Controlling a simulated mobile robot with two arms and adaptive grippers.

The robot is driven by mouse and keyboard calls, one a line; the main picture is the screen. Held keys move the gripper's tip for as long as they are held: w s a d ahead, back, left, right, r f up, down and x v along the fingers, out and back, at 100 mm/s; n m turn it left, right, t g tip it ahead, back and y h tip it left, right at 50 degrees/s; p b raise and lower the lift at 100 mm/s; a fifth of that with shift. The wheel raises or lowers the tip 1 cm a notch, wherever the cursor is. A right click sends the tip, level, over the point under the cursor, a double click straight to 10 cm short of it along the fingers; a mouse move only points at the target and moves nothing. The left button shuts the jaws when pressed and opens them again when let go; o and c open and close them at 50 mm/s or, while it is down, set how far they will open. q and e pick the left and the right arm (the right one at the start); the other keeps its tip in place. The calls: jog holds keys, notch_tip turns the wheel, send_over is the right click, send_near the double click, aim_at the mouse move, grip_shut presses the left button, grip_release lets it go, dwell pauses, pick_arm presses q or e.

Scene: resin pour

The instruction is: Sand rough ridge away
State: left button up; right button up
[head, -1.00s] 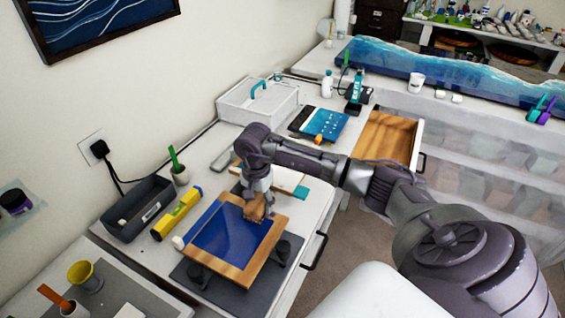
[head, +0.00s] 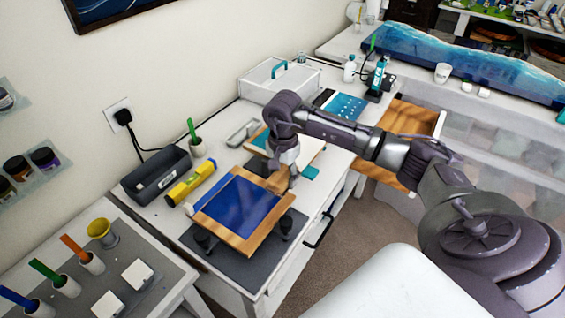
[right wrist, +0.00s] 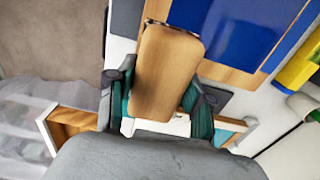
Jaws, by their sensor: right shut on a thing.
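The blue resin panel (head: 238,205) with its wooden rim lies raised on dark round supports above a grey mat (head: 262,262). My right gripper (head: 282,172) is at the panel's far edge, towards its right corner. It is shut on a tan wooden sanding block (head: 277,184). In the right wrist view the block (right wrist: 165,70) sits between the two teal-lined fingers. Its far end overlaps the panel's wooden rim in the picture; I cannot tell whether it touches. The rough ridge cannot be made out. My left gripper is not in view.
A yellow level (head: 190,187) and a dark tray (head: 157,177) lie left of the panel. A pale board (head: 305,148) lies behind it. An open wooden drawer (head: 408,122) juts out at right. Cups with coloured sticks stand on the near-left table.

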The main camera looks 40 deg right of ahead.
notch_tip(320, 180, up, 3)
jog(key=shift+s+d+f+p, duration=0.1)
jog(key=shift+s+d+p, duration=0.05)
jog(key=shift+p, duration=0.45)
jog(key=shift+r, duration=0.5)
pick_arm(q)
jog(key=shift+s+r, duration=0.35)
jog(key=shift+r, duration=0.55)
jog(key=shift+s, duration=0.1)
pick_arm(e)
jog(key=shift+f, duration=0.1)
